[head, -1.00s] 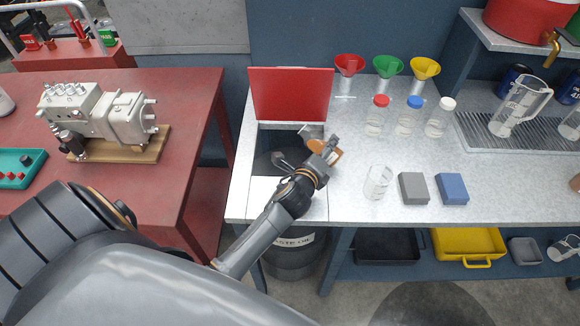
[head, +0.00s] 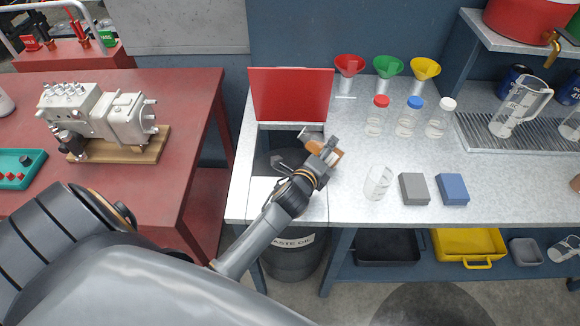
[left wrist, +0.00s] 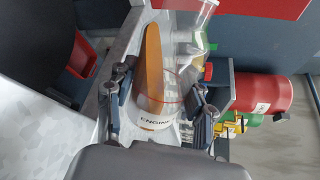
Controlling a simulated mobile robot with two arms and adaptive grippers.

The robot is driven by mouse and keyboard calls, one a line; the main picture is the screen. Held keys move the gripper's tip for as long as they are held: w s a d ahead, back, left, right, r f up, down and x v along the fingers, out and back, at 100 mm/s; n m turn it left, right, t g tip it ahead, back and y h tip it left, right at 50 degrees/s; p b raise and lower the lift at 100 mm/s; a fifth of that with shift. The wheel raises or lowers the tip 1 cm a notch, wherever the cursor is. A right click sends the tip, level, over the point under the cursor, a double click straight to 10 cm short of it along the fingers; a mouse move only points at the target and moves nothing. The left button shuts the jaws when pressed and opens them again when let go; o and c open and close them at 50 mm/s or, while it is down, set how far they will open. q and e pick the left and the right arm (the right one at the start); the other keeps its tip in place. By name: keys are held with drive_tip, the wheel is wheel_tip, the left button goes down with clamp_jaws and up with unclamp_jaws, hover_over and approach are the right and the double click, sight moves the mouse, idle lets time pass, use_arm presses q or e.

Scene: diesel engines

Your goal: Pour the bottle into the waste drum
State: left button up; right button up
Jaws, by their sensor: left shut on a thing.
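My left gripper (head: 325,158) is shut on a clear bottle (head: 312,139) with brown liquid, above the counter opening beneath the raised red lid (head: 291,95). The bottle is tipped well over, its clear neck end toward the left and back. In the left wrist view the fingers (left wrist: 160,105) sit on both sides of the bottle (left wrist: 158,112), labelled "ENGINE". Brown liquid lies along one side of it. The waste drum (head: 292,264), marked as waste oil, stands under the counter below the opening. Any stream from the mouth cannot be made out. My right gripper is not in view.
To the right stand a clear beaker (head: 378,183), a grey block (head: 414,188) and a blue block (head: 452,189). Behind them are capped bottles (head: 408,118) and funnels (head: 388,68). A red table (head: 190,110) with an engine part (head: 100,118) is left.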

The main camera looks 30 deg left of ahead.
sight(310, 151)
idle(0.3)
use_arm(q)
drive_tip(key=shift+a+n+h+p, duration=0.3)
drive_tip(key=shift+a+n+p, duration=0.45)
drive_tip(key=shift+n+p, duration=0.05)
idle(0.3)
drive_tip(key=shift+r+p, duration=0.1)
drive_tip(key=shift+p, duration=0.2)
drive_tip(key=shift+r+n+h+p, duration=0.4)
drive_tip(key=shift+r+n+p, duration=0.1)
drive_tip(key=shift+n+p, duration=0.3)
drive_tip(key=shift+a+f+n+h+p, duration=0.25)
drive_tip(key=shift+a+n+h+p, duration=0.15)
drive_tip(key=shift+n, duration=0.3)
idle(1.5)
drive_tip(key=shift+a+f+n+h, duration=0.3)
drive_tip(key=shift+a+n+h, duration=0.1)
drive_tip(key=shift+n, duration=0.5)
idle(1.2)
